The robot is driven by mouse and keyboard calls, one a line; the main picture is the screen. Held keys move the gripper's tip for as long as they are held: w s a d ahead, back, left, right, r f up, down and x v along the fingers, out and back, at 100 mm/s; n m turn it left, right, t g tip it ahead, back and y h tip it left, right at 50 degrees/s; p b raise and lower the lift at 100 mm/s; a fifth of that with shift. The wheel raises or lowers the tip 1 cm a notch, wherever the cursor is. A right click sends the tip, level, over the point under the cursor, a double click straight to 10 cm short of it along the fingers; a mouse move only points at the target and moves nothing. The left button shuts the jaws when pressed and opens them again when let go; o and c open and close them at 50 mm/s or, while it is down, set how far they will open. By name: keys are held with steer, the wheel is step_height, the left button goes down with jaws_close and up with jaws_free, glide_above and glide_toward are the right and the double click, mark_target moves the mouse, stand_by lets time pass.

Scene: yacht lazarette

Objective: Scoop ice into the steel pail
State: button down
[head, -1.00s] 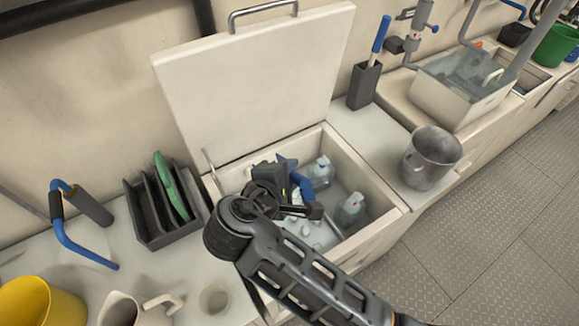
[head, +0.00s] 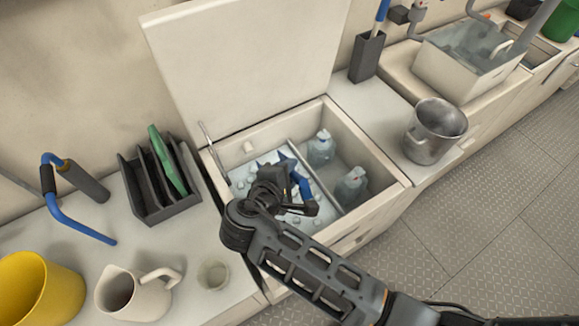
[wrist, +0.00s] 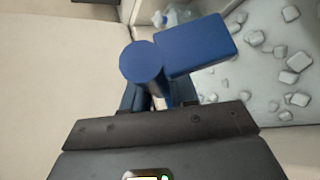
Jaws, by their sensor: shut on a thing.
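My gripper (wrist: 160,98) is shut on a blue handle (wrist: 195,47), which fills the middle of the wrist view. In the head view the blue handle (head: 303,186) shows beside my gripper (head: 285,188), inside the open ice chest (head: 387,195). The scoop's working end is mostly hidden. Ice cubes (wrist: 290,77) lie loose on a pale bed in the chest's left compartment, close to the handle. The steel pail (head: 432,143) stands upright on the counter to the right of the chest, apart from my gripper.
The chest's lid (head: 240,65) stands open behind it. A divider separates off two clear bottles (head: 321,148) in the right compartment. A dark rack (head: 150,195) with a green board, a cream pitcher (head: 130,293) and a yellow bucket (head: 35,290) stand left. A sink basin (head: 465,65) is at upper right.

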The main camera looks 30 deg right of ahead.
step_height(320, 180, down, 14)
steer(key=b, duration=1.3)
step_height(320, 180, up, 18)
steer(key=p, duration=1.6)
steer(key=shift+p, duration=0.4)
step_height(320, 180, up, 8)
steer(key=shift+f+b, duration=0.15)
steer(key=shift+b, duration=0.15)
